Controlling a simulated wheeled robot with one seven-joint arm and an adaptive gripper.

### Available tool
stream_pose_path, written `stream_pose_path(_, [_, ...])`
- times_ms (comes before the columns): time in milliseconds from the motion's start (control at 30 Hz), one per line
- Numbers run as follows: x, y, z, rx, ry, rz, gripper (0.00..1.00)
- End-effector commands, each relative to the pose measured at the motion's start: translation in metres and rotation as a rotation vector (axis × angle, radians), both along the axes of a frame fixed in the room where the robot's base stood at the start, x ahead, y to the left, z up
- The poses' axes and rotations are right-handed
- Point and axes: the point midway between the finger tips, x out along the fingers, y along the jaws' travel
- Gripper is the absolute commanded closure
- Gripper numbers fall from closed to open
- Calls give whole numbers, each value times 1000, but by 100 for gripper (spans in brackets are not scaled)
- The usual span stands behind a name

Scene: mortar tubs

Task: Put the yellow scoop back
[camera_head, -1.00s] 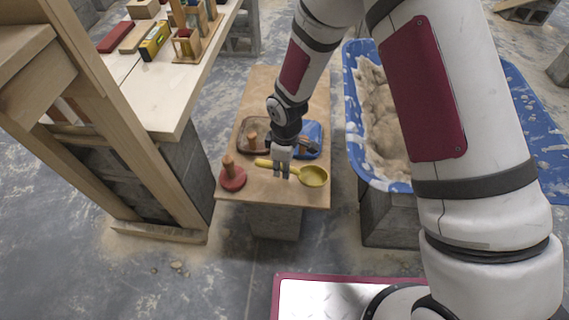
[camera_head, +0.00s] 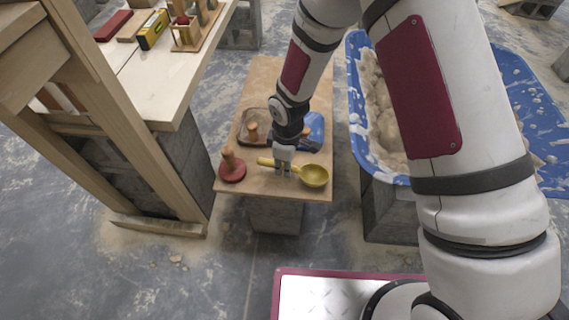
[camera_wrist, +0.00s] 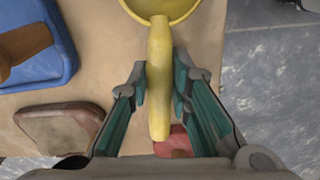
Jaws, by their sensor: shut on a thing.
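The yellow scoop (camera_head: 314,176) is at the front of a small wooden table (camera_head: 262,188), its bowl to the right and its handle to the left. My gripper (camera_head: 284,171) points down and is shut on the scoop's handle. In the wrist view the handle (camera_wrist: 159,75) runs between the two fingers of my gripper (camera_wrist: 161,85), and part of the bowl shows at the top edge. I cannot tell whether the scoop touches the table or is just above it.
A round red tool with a wooden knob (camera_head: 231,168) stands just left of the handle. A blue mortar tub (camera_head: 361,130) stands to the right, a pale workbench (camera_head: 160,90) to the left.

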Motion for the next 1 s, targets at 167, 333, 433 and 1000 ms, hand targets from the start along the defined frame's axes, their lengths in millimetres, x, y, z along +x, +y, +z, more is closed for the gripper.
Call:
stream_pose_path(167, [0,0,0,0,0,0,100])
stream_pose_path(333, [0,0,-1,0,0,0,100])
stream_pose_path(433, [0,0,-2,0,0,0,100])
stream_pose_path(1000, [0,0,-7,0,0,0,58])
